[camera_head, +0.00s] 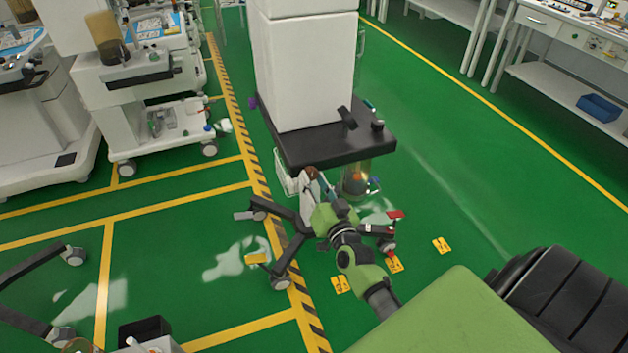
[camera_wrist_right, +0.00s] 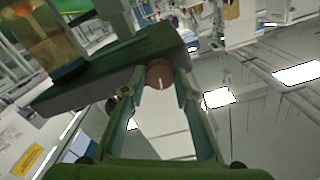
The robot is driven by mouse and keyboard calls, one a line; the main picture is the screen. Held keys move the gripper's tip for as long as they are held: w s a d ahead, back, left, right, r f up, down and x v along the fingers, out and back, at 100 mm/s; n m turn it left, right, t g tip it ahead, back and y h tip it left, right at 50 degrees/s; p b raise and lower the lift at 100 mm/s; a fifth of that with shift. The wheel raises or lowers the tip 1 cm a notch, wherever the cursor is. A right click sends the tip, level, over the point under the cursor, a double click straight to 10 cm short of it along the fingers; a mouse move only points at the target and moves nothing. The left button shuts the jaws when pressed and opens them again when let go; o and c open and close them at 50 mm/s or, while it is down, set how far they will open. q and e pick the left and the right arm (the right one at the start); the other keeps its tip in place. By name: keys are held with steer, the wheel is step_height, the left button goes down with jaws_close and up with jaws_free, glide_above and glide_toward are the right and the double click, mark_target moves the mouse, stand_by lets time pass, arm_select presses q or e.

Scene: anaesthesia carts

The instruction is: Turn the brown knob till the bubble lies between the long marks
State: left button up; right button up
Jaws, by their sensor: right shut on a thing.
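The brown knob (camera_head: 311,172) is at the front edge of the cart's dark shelf, small in the head view. In the right wrist view the knob (camera_wrist_right: 160,74) is round, with a pale line on its face. My right gripper (camera_head: 316,183) reaches up to it from below. The bubble and the long marks cannot be made out in either view. My left gripper is not in view.
The white cart column stands on the dark shelf (camera_head: 299,151). A clear cylinder (camera_head: 356,178) hangs under the shelf, right of the knob. The cart's dark legs (camera_head: 289,252) spread near my right arm. Green floor (camera_head: 450,180) is open to the right.

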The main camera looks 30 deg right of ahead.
steer(key=shift+m, duration=0.7)
steer(key=o, duration=1.1)
steer(key=shift+s, duration=0.1)
steer(key=v, duration=1.1)
steer(key=shift+s, duration=0.4)
